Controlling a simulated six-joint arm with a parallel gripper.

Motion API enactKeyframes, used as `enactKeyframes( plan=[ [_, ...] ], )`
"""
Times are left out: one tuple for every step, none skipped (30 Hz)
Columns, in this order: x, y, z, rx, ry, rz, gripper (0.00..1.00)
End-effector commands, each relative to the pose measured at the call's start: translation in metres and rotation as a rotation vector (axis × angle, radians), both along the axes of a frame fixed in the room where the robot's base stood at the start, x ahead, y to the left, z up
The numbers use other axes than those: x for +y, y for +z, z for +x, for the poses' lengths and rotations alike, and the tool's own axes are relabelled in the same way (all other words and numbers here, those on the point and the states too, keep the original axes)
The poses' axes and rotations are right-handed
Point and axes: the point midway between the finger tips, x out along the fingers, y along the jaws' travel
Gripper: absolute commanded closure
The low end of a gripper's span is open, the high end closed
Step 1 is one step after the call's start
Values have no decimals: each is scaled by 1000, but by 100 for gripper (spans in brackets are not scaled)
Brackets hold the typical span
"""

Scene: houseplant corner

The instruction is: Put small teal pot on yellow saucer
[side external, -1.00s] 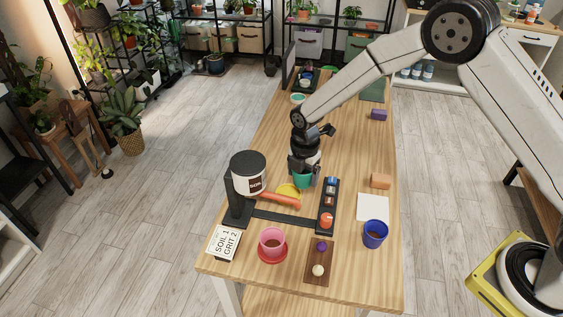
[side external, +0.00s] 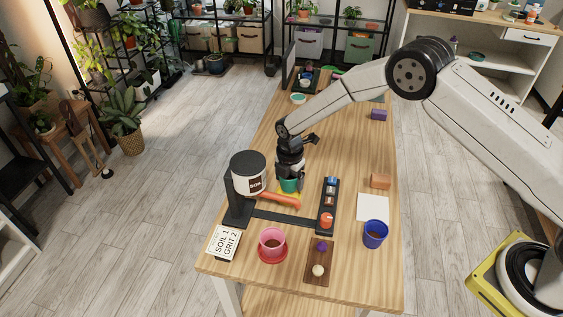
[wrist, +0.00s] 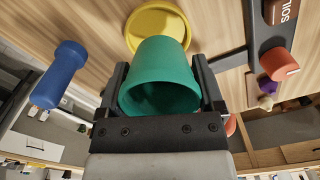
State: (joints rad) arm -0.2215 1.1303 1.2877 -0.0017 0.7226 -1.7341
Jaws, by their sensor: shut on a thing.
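The small teal pot (side external: 289,185) is between the fingers of my gripper (side external: 288,181), which is shut on it. In the wrist view the pot (wrist: 162,75) shows its open mouth, with a finger on each side. The yellow saucer (wrist: 184,22) lies just beyond the pot's base in the wrist view, partly covered by it. In the side view the pot is over the saucer's place and hides most of it. I cannot tell whether the pot touches the saucer.
A soil dispenser (side external: 248,176) with an orange-red lever (side external: 280,201) stands close left of the pot. A dark rack (side external: 328,207) stands to the right. A pink pot (side external: 272,242), a blue pot (side external: 375,233) and a wooden tray (side external: 316,272) are nearer the front.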

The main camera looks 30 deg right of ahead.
Motion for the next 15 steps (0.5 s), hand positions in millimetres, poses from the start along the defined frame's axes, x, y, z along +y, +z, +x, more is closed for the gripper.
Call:
enactKeyframes(
  plan=[
    [0, -3, 1, 1, 0, 0, 81],
    [0, -5, 3, 1, 0, 0, 81],
    [0, -9, 3, 2, 0, -1, 81],
    [0, -13, 2, 3, 0, -1, 81],
    [0, -17, 2, 3, 0, -1, 81],
    [0, -21, 2, 2, 0, -1, 81],
    [0, -24, 2, 3, 0, -1, 81],
    [0, -27, 2, 2, 0, -1, 81],
    [0, -29, 2, 1, 0, 0, 81],
    [0, -31, 2, 1, 0, 0, 81],
    [1, -32, 2, 1, 0, 0, 81],
    [0, -33, 2, 1, 0, 0, 81],
    [0, -34, 2, 1, 0, 0, 81],
    [1, -34, 2, 0, 0, 0, 81],
    [1, -34, 2, 0, 0, 0, 81]
  ],
)
